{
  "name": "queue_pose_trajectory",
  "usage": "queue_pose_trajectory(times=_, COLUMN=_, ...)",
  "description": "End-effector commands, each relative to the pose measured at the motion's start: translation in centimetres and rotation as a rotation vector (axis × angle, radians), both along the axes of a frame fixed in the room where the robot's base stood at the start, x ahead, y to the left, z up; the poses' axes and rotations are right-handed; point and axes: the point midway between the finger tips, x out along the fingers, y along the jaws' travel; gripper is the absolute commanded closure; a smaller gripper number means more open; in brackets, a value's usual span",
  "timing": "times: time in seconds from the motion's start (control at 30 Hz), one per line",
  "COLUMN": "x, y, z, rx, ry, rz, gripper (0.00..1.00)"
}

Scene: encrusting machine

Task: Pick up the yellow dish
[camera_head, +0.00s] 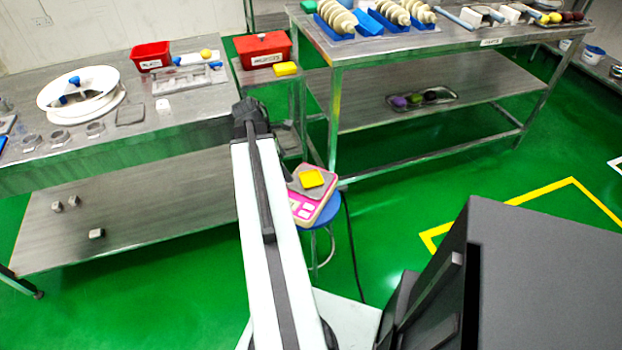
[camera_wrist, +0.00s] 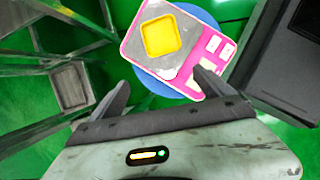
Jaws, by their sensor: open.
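The yellow dish (camera_head: 311,178) is square and sits on the grey plate of a pink scale (camera_head: 322,207), on a round blue stool (camera_head: 325,222). In the wrist view, the dish (camera_wrist: 161,37) lies at the top middle on the scale (camera_wrist: 213,48). My gripper (camera_wrist: 163,90) is open and empty, its two fingers pointing towards the scale. The dish appears beyond the fingertips, between their lines, and apart from them. In the head view my arm crosses just left of the scale, and my gripper cannot be made out clearly.
A steel table (camera_head: 130,155) stands left and another (camera_head: 420,45) at the back right. A small stand between them holds a red bin (camera_head: 263,50) and another yellow item (camera_head: 285,68). A dark box-like body fills the lower right. Green floor right of the stool is open.

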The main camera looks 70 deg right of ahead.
Motion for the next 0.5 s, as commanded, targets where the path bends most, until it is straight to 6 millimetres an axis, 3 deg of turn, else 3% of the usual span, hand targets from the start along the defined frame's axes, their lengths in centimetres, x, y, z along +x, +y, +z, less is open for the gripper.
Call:
queue_pose_trajectory(times=0.03, x=-2.3, y=-1.4, z=0.1, rx=0.007, ry=0.023, rz=0.013, gripper=0.09)
queue_pose_trajectory(times=0.13, x=-4.9, y=-2.6, z=0.2, rx=0.017, ry=0.055, rz=0.044, gripper=0.09)
queue_pose_trajectory(times=0.3, x=-5.6, y=-3.0, z=0.0, rx=0.022, ry=0.063, rz=0.056, gripper=0.09)
queue_pose_trajectory(times=0.5, x=-6.1, y=-3.5, z=-2.4, rx=0.021, ry=0.063, rz=0.054, gripper=0.09)
